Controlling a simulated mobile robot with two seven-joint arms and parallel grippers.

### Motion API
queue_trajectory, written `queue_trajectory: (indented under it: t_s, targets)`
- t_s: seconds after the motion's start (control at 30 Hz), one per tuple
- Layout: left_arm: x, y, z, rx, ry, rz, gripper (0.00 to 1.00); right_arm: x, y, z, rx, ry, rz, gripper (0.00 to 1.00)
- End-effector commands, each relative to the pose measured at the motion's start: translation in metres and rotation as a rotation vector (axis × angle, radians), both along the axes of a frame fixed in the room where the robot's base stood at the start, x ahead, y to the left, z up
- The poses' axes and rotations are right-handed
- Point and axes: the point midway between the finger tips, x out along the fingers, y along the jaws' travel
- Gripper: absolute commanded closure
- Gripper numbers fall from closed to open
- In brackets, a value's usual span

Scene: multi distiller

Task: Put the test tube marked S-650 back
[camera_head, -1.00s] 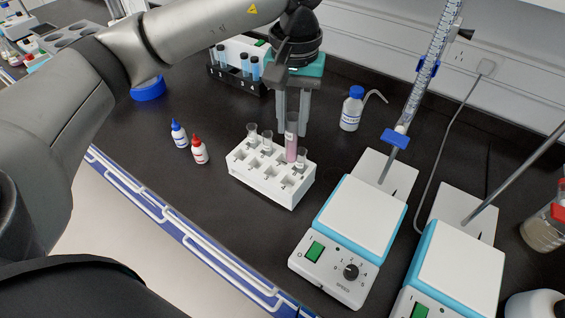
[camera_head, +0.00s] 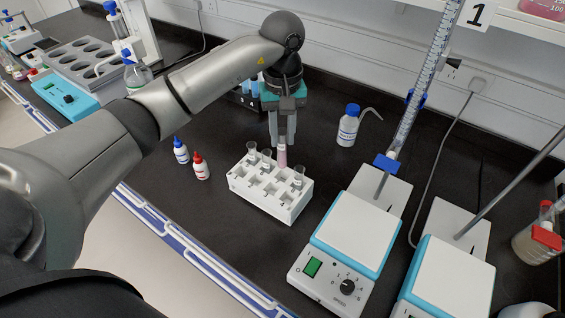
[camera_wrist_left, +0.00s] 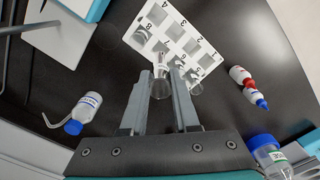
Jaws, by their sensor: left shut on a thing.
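My left gripper (camera_head: 282,143) points down over the back side of the white test tube rack (camera_head: 262,201). It is shut on a test tube with pink liquid (camera_head: 282,157), which looks upright; its marking cannot be read. The tube's lower end is at the rack's back edge, and I cannot tell whether it is in a hole or just above or behind it. Several other glass tubes (camera_head: 298,178) stand in the rack. In the left wrist view the rack (camera_wrist_left: 187,37), with numbered holes, lies beyond my left fingertips (camera_wrist_left: 166,76). My right gripper is not in view.
Blue-capped (camera_head: 181,152) and red-capped (camera_head: 201,168) dropper bottles stand left of the rack. A stirrer plate (camera_head: 352,235) stands close on its right, with a burette (camera_head: 425,75) above. A wash bottle (camera_head: 348,127) stands behind. A dark rack is partly hidden behind my gripper.

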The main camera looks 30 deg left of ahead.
Motion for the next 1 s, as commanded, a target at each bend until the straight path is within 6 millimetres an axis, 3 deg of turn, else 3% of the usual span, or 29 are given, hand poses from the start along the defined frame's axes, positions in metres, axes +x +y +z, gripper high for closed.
queue_trajectory:
  t_s: [0.13,0.43,0.6,1.0]
  targets:
    - [-0.001,0.000,-0.032,-0.002,0.002,0.000,1.00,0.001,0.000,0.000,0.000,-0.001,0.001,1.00]
    - [0.000,0.000,-0.056,-0.001,0.002,-0.001,1.00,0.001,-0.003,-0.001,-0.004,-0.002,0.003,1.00]
    - [-0.001,0.000,-0.083,-0.002,0.002,0.000,1.00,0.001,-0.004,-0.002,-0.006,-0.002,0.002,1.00]
    - [0.000,0.000,-0.091,0.000,-0.002,-0.001,1.00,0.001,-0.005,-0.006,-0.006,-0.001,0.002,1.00]
